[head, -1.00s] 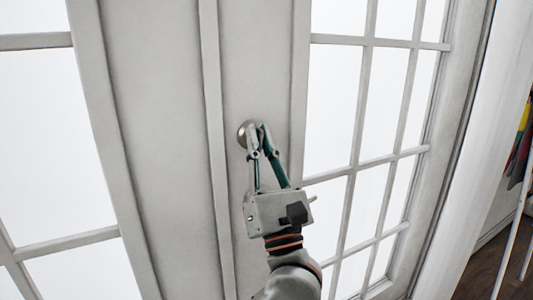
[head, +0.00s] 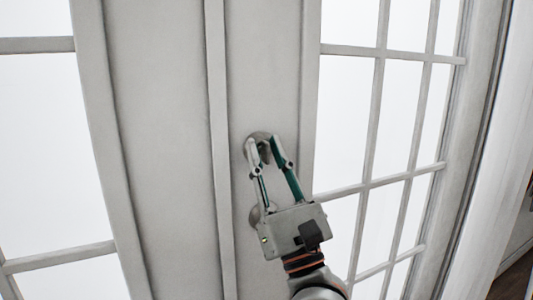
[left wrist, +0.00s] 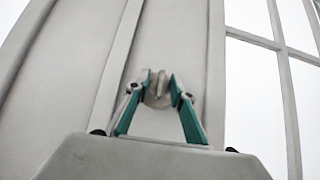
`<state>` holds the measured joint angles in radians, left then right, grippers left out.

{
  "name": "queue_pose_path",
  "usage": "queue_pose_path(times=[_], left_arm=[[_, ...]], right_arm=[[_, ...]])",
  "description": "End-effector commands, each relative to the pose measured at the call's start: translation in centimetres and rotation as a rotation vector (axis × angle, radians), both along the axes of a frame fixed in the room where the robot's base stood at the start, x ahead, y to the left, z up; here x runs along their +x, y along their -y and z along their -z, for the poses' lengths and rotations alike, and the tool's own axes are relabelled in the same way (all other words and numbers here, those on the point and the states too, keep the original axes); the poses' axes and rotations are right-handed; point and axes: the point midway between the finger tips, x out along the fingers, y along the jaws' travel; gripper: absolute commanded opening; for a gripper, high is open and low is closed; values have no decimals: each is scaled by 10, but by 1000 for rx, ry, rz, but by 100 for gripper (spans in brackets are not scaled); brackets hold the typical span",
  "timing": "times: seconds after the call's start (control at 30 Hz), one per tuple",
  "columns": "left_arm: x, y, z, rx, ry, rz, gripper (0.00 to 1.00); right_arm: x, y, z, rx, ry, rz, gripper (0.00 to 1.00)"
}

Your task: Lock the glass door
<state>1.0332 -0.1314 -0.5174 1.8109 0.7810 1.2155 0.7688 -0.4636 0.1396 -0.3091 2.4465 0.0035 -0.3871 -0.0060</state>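The glass door has a pale grey frame with a broad upright stile (head: 265,80). A round metal lock plate (head: 260,136) sits on the stile, with a small upright turn piece (left wrist: 161,84) showing in the left wrist view. My left gripper (head: 262,146) comes up from below and is open, its two fingertips at the lock. In the left wrist view the turn piece lies between the fingertips (left wrist: 160,82), with small gaps beside it. The fingers hide part of the plate. My right gripper is not in view.
A second round metal knob (head: 256,213) is on the stile below the lock, partly hidden behind my left gripper. Paned windows (head: 400,110) flank the stile at left and right. A wooden floor (head: 512,280) shows at the lower right.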

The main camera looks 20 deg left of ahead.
Motion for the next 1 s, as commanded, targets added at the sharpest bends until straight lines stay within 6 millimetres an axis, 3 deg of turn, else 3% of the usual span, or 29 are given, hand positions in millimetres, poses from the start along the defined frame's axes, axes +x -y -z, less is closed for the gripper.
queue_pose_path(times=[0.33, 0.73, 1.0], left_arm=[[-2, 2, 1, 1, 1, 0, 23], [-27, 32, 42, 1, -2, 1, 23], [-36, 40, 52, 1, 1, 0, 23]], right_arm=[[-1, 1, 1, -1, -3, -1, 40], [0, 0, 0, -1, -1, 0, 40], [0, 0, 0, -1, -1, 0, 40]])
